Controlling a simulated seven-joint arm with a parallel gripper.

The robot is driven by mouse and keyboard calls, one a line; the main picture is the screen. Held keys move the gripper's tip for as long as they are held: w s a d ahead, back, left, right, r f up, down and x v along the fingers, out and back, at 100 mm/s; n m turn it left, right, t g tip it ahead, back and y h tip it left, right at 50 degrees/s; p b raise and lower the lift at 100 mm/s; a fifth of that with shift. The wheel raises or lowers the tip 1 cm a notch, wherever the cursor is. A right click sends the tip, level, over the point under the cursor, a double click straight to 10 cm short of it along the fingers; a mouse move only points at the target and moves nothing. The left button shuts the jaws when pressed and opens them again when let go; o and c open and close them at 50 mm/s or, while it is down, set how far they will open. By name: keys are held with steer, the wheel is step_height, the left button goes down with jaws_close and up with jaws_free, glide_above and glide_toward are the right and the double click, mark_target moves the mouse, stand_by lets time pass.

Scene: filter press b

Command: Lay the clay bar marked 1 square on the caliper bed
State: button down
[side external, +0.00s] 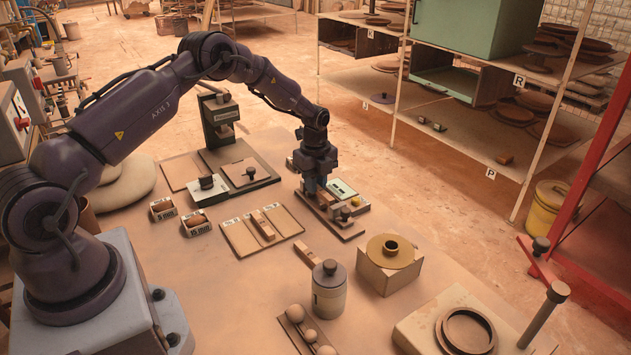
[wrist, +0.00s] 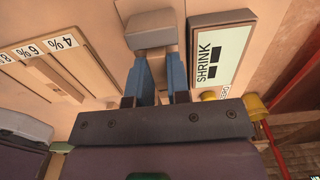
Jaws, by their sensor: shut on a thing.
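My gripper (side external: 318,188) points down over the caliper bed (side external: 346,235), a dark low plate beside a pale green display (side external: 342,188). A brown bar (side external: 262,225) lies on a slatted tray (side external: 238,238), and another bar (side external: 307,254) lies on the table. No number shows on either.
The display marked SHRINK (wrist: 222,55) is close on the right in the wrist view. A lidded grey jar (side external: 328,290) and a box with a round ring on top (side external: 388,268) stand in front of the bed. A dark press (side external: 220,120) stands behind. Bare table lies at front left.

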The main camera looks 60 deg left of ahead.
steer(key=shift+f, duration=0.15)
stand_by(0.3)
steer(key=c, duration=1)
jaws_free()
